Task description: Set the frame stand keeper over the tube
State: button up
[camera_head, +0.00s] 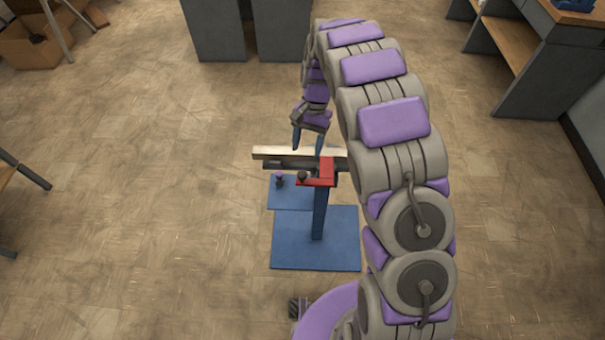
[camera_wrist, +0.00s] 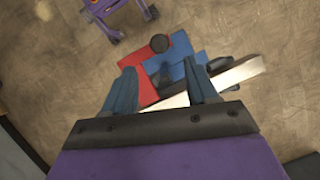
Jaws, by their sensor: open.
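A blue frame stand (camera_head: 319,215) rises from a blue base plate on the floor. An L-shaped red part (camera_head: 326,170), which looks like the keeper, sits at its top with a dark knob (camera_head: 302,176). A pale straight tube (camera_head: 275,153) lies level across the stand top behind the red part. My gripper (camera_head: 307,148) is open above the tube, pointing down. In the wrist view my gripper (camera_wrist: 162,85) has its fingers apart, with the red part (camera_wrist: 148,88) near the left finger and the tube (camera_wrist: 240,73) passing behind the right one. Whether the red part covers the tube is unclear.
Grey cabinets (camera_head: 245,30) stand at the back, a shelf bench (camera_head: 540,55) at the right, and cardboard boxes (camera_head: 30,45) at the far left. The floor around the stand is clear.

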aim_at(302, 173)
jog(key=b+x, duration=0.2)
jog(key=x, duration=0.8)
jog(key=shift+f, duration=0.1)
jog(key=shift+c, duration=0.3)
grip_shut()
